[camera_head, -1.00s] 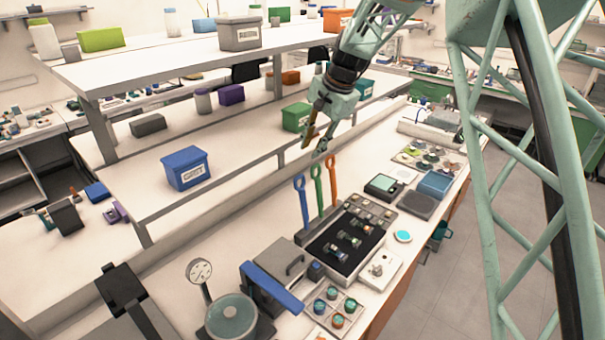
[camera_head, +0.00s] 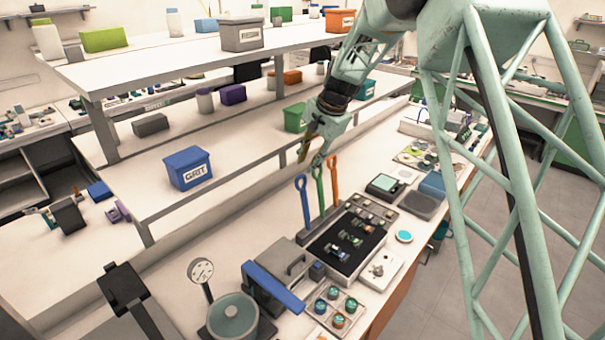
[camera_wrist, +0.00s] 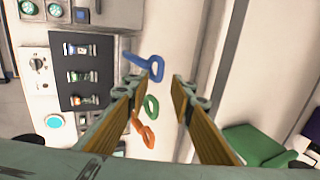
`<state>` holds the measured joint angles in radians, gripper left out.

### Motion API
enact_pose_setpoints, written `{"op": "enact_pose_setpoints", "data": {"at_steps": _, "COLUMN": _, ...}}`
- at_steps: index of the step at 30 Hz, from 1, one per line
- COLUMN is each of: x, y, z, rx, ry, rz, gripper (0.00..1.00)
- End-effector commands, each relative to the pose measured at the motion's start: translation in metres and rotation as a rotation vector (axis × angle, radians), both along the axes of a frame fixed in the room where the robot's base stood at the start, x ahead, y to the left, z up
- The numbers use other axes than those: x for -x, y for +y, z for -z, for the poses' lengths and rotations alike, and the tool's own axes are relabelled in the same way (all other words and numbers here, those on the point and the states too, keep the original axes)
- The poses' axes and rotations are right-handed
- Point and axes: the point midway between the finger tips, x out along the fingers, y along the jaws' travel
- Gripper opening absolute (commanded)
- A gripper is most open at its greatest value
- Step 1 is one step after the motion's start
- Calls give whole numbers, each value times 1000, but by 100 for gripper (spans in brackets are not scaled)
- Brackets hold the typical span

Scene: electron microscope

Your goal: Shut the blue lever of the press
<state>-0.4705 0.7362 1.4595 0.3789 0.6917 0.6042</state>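The press (camera_head: 283,272) is a grey block on the bench with a blue lever (camera_head: 273,288) along its front side. The lever slants down to the right, and I cannot tell how far it stands from its shut position. My gripper (camera_head: 314,152) is above the bench, up and to the right of the press, near the tops of the upright tools. In the wrist view its two fingers (camera_wrist: 164,92) are spread wide apart with nothing between them. The press does not clearly show in the wrist view.
Blue (camera_head: 304,200), green (camera_head: 320,187) and orange (camera_head: 334,180) looped tools stand upright close below my gripper. A black tray (camera_head: 347,240) of small parts lies right of the press. A dial gauge (camera_head: 201,271) and round pot (camera_head: 232,316) stand left.

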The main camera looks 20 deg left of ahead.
Motion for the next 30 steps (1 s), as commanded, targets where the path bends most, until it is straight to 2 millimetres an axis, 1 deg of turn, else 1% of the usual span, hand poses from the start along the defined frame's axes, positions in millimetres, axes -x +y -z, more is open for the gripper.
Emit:
{"op": "enact_pose_setpoints", "data": {"at_steps": 3, "x": -2, "y": 5, "z": 15, "rx": 1, "ry": 1, "rz": 0, "gripper": 22}}
{"op": "enact_pose_setpoints", "data": {"at_steps": 9, "x": -5, "y": 14, "z": 36, "rx": 0, "ry": 1, "rz": -1, "gripper": 22}}
{"op": "enact_pose_setpoints", "data": {"at_steps": 15, "x": -7, "y": 19, "z": 51, "rx": 0, "ry": 1, "rz": -1, "gripper": 22}}
{"op": "enact_pose_setpoints", "data": {"at_steps": 21, "x": -9, "y": 21, "z": 59, "rx": 0, "ry": 0, "rz": -1, "gripper": 22}}
{"op": "enact_pose_setpoints", "data": {"at_steps": 30, "x": -9, "y": 22, "z": 60, "rx": 0, "ry": 0, "rz": -1, "gripper": 22}}
